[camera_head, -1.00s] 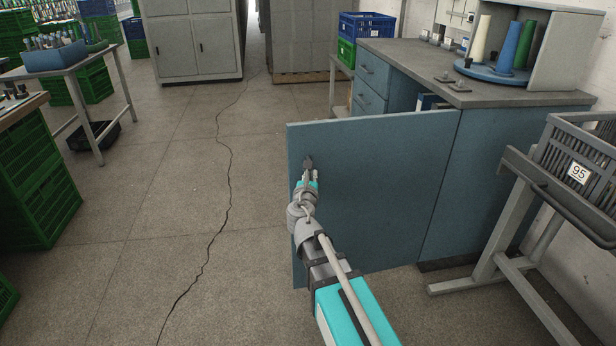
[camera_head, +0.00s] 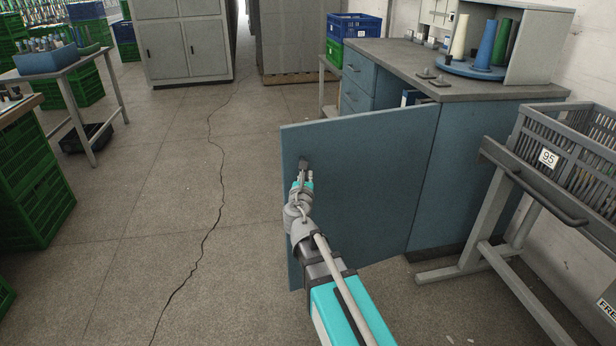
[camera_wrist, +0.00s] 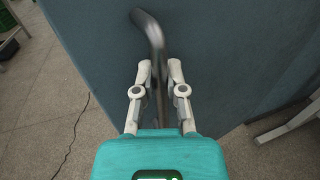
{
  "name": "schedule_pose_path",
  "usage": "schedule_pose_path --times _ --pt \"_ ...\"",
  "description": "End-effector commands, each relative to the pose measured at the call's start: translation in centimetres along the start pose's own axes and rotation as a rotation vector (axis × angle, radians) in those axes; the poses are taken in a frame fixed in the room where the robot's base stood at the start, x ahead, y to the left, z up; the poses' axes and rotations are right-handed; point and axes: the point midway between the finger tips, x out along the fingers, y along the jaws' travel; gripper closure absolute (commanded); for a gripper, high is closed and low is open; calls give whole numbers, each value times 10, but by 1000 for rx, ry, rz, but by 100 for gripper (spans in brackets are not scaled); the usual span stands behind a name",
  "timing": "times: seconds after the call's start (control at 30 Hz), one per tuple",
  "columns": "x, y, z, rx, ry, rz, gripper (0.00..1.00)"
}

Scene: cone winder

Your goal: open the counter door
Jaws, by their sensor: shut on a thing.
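The blue counter door (camera_head: 365,185) stands swung out from the blue counter (camera_head: 470,165), its free edge to the left in the head view. The opening behind it is mostly hidden by the door. A dark bar handle (camera_wrist: 151,38) is on the door's face, near the free edge. My gripper (camera_wrist: 158,85) is shut on the handle, with a finger on each side of it in the wrist view. In the head view my gripper (camera_head: 304,172) is at the door's upper left part.
A grey cart with a basket (camera_head: 560,165) labelled 95 stands at the right, near the counter. Spools stand on a blue round base (camera_head: 472,68) on the countertop. Green crates (camera_head: 35,185) and a table (camera_head: 75,70) are at the left. The cracked floor (camera_head: 170,200) left of the door is clear.

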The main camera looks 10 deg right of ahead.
Motion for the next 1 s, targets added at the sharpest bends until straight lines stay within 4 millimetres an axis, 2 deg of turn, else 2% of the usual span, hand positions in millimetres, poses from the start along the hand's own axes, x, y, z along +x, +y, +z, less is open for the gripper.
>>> schedule_pose_path --times 0.03,0.07,0.23,0.67,0.87,1.0 --pt "0 1 0 2 0 5 100" --pt "0 1 0 2 0 5 79" --pt "0 0 0 1 0 2 49" --pt "-2 -1 0 0 0 0 49" --pt "-17 -2 0 0 0 0 49" --pt "-34 -2 0 0 0 1 49"
